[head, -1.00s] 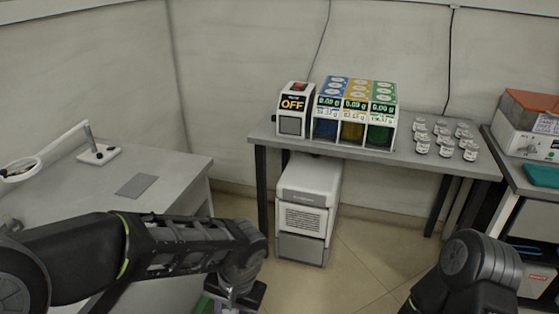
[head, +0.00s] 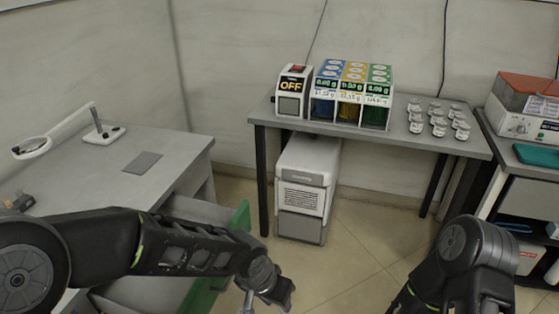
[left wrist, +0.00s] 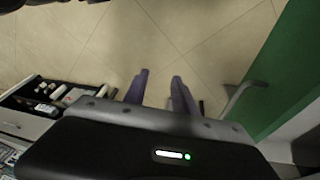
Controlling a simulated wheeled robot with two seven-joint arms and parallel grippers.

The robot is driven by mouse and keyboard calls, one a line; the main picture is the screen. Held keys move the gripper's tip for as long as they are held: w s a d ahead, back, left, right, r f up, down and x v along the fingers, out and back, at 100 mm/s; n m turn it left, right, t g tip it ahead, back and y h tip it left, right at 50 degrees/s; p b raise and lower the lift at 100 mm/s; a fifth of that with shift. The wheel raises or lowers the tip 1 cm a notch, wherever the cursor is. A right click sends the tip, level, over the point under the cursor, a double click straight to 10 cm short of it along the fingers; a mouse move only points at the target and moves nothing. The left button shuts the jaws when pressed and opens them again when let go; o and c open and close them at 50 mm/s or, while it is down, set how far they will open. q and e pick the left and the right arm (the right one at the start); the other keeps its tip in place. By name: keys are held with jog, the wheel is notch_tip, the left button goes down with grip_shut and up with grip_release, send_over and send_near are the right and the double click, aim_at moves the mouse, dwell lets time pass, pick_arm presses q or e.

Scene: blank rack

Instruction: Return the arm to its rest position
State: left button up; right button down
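My left arm (head: 185,245) reaches in from the left in the head view, bent over the floor beside the left desk. Its gripper (head: 262,300) hangs at the bottom edge, partly cut off. In the left wrist view the two purple-grey fingers (left wrist: 161,78) stand apart with only floor tiles between them, so it is open and empty. My right arm (head: 465,260) is folded at the lower right of the head view. Its gripper is below the frame and hidden.
A green-fronted drawer (head: 219,268) stands pulled out of the left desk (head: 95,180), close to my left arm; its handle (left wrist: 236,97) shows in the wrist view. The back table (head: 400,140) holds an OFF box (head: 291,92), dispensers and several jars. Floor between is clear.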

pick_arm(q)
jog(key=s+a+f+n+p, duration=0.1)
jog(key=s+a+f+n, duration=0.2)
jog(key=s+f, duration=0.4)
jog(key=s+a+f+n+g+h+p, duration=0.1)
jog(key=s+a+f+n+p, duration=0.1)
jog(key=s+f, duration=0.6)
notch_tip(320, 180, down, 5)
jog(key=shift+s+a+n+h, duration=0.2)
jog(key=shift+a+n+h, duration=0.1)
jog(key=shift+a+n, duration=0.65)
jog(key=shift+d, duration=0.15)
